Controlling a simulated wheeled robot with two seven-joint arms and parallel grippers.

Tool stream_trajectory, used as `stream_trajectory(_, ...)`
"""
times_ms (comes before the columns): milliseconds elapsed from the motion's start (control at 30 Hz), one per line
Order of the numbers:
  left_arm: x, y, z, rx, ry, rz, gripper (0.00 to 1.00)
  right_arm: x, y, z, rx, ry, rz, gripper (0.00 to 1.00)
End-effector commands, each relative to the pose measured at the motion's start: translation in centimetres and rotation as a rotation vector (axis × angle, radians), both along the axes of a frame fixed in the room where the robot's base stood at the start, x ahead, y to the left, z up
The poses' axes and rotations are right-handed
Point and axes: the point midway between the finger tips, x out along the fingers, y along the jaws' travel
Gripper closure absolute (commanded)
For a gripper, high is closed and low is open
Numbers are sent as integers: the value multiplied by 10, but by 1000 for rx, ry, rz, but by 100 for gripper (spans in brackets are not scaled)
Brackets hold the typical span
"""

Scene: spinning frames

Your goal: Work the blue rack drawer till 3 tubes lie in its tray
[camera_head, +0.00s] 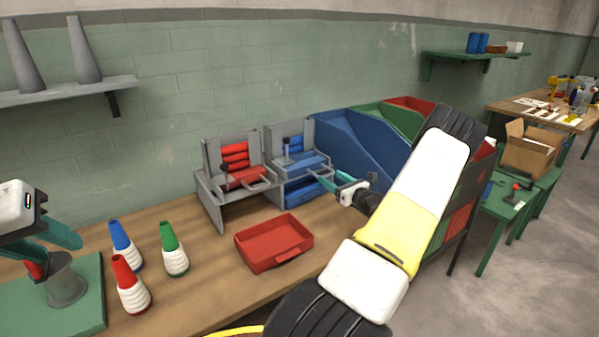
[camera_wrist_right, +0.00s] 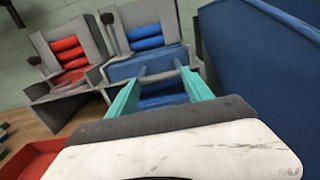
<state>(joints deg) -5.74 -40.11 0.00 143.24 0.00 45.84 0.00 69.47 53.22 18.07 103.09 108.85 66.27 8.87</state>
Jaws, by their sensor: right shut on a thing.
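The blue rack (camera_head: 272,140) stands at the wall, a grey frame with several blue tubes stacked in it. The stacked tubes also show in the wrist view (camera_wrist_right: 147,42). Its blue drawer (camera_wrist_right: 130,69) sits below the stack with a grey handle (camera_wrist_right: 158,74) at the front. A blue tray (camera_head: 301,190) shows under the drawer; I cannot tell whether any tubes lie in it. My right gripper (camera_head: 337,180) is shut on the drawer handle, with its teal fingers either side of it. My left gripper (camera_head: 48,243) is open, above a grey cup (camera_head: 66,284).
A red rack (camera_head: 215,160) stands left of the blue one. An empty red tray (camera_head: 274,243) lies on the wooden table. Blue (camera_head: 122,242), green (camera_head: 173,247) and red (camera_head: 130,284) cones stand to the left. Large blue bins (camera_head: 365,145) stand close on the right.

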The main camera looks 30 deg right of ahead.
Motion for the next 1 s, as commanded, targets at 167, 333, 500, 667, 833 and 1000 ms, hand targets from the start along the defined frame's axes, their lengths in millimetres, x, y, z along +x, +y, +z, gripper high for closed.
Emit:
stream_trajectory(167,0,0,0,0,0,0,64,0,0,0,0,0,0,82)
stream_trajectory(333,0,0,0,0,0,0,64,0,0,0,0,0,0,49)
stream_trajectory(500,0,0,0,0,0,0,64,0,0,0,0,-1,1,19)
stream_trajectory(667,0,0,0,0,0,0,64,0,0,0,0,-1,1,19)
stream_trajectory(833,0,0,0,0,0,0,64,-3,0,0,0,0,0,19)
stream_trajectory(1000,0,0,0,0,0,0,64,-25,-3,0,0,2,-2,19)
